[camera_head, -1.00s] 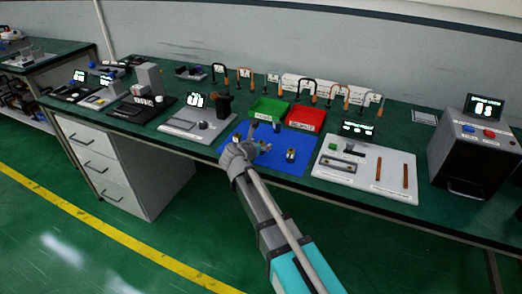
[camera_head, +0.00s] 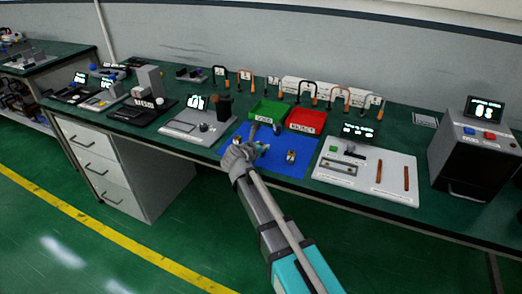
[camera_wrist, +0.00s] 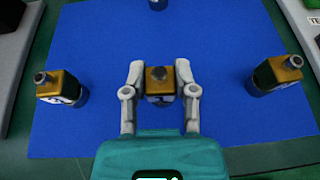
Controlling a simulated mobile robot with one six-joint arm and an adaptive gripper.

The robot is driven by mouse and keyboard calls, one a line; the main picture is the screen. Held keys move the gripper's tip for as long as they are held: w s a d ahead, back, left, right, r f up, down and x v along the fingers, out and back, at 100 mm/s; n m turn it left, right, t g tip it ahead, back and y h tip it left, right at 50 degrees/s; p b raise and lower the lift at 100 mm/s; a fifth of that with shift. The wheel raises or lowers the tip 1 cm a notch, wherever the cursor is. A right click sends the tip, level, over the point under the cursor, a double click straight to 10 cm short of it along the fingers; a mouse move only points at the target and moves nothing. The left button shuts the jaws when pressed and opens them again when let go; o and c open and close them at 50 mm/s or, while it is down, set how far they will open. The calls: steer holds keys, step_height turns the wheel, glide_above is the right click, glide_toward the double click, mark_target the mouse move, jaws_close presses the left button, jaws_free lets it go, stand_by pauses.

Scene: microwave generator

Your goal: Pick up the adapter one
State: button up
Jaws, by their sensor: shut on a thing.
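Similar adapters stand on the blue mat to the left (camera_wrist: 62,88) and right (camera_wrist: 274,74), both apart from my gripper. In the head view, my gripper (camera_head: 247,150) is over the mat's left part and mostly hides the held adapter. I cannot read any number on the adapters.
The blue mat (camera_head: 285,168) lies on the green bench. Behind it are a green tray (camera_head: 262,115) and a red tray (camera_head: 306,122). A white panel with rods (camera_head: 366,180) stands to the right, a grey device (camera_head: 190,125) to the left. Another dark object (camera_wrist: 158,4) is at the mat's far side.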

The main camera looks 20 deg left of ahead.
jaws_close()
steer(key=shift+r, duration=0.15)
steer(key=shift+r+p, duration=1)
steer(key=shift+p, duration=0.1)
steer(key=s+d+r+p, duration=0.4)
steer(key=s+r+p, duration=0.6)
steer(key=s, duration=0.3)
steer(key=shift+s+r+p, duration=0.2)
steer(key=shift+r+p, duration=0.15)
steer(key=shift+p, duration=0.05)
steer(key=shift+d, duration=0.1)
steer(key=shift+r, duration=0.1)
